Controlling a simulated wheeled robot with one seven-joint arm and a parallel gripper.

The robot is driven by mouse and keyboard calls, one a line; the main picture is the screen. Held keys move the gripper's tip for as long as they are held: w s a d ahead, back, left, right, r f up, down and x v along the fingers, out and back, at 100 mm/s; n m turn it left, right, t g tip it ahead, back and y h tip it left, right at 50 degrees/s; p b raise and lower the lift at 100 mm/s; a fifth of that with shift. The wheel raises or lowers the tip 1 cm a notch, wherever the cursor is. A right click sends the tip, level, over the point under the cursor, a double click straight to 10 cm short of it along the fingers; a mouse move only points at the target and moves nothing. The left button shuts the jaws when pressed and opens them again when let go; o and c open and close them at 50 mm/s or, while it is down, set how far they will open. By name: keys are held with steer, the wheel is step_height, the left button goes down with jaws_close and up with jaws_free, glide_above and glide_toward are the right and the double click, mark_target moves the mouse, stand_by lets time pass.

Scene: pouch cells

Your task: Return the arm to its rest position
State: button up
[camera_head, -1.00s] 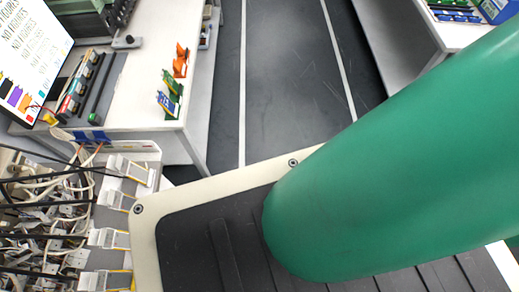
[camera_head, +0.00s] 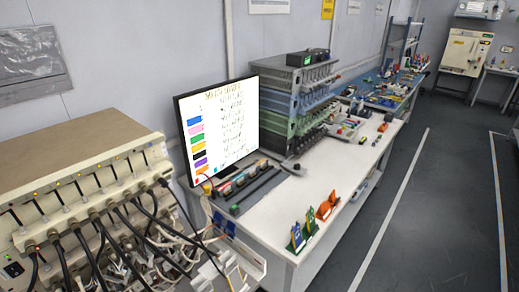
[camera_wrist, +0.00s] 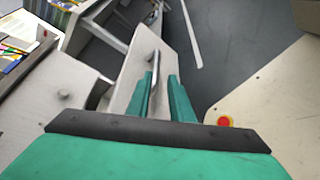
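My gripper (camera_wrist: 162,92) shows in the wrist view with two teal fingers standing apart. It looks open, and I see no pouch cell held in it. A thin silver bar (camera_wrist: 154,72) shows in the gap between the fingers, in front of a pale panel; I cannot tell how far beyond the fingertips it lies. Neither my gripper nor my arm shows in the head view.
The head view shows a white workbench (camera_head: 322,178) with a monitor (camera_head: 222,125), racks (camera_head: 300,95) and green, blue and orange holders. A cabled tester (camera_head: 85,200) stands at left. Grey floor (camera_head: 440,220) lies clear at right. A red button (camera_wrist: 225,122) shows in the wrist view.

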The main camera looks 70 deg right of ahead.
steer(key=s+a+f+m+y, duration=0.1)
steer(key=a+f+m+y, duration=0.25)
steer(key=a+y, duration=0.65)
steer(key=w+a+r+t+y, duration=0.1)
steer(key=w+r+t+y, duration=0.2)
steer(key=w+r, duration=0.15)
steer(key=w+d+r+m+t, duration=0.1)
steer(key=w+r+t, duration=0.3)
steer(key=r, duration=0.8)
steer(key=w+d+r+m+t+y, duration=0.1)
steer(key=w+r+t, duration=0.2)
steer(key=r, duration=1)
steer(key=w+d+r+m+t+y, duration=0.1)
steer(key=w+r+t, duration=0.3)
steer(key=r, duration=0.9)
steer(key=w+d, duration=0.1)
steer(key=w, duration=0.2)
steer(key=shift+t, duration=0.3)
steer(key=shift+w+d+m, duration=0.1)
steer(key=shift+w+m, duration=0.1)
steer(key=shift+m, duration=0.05)
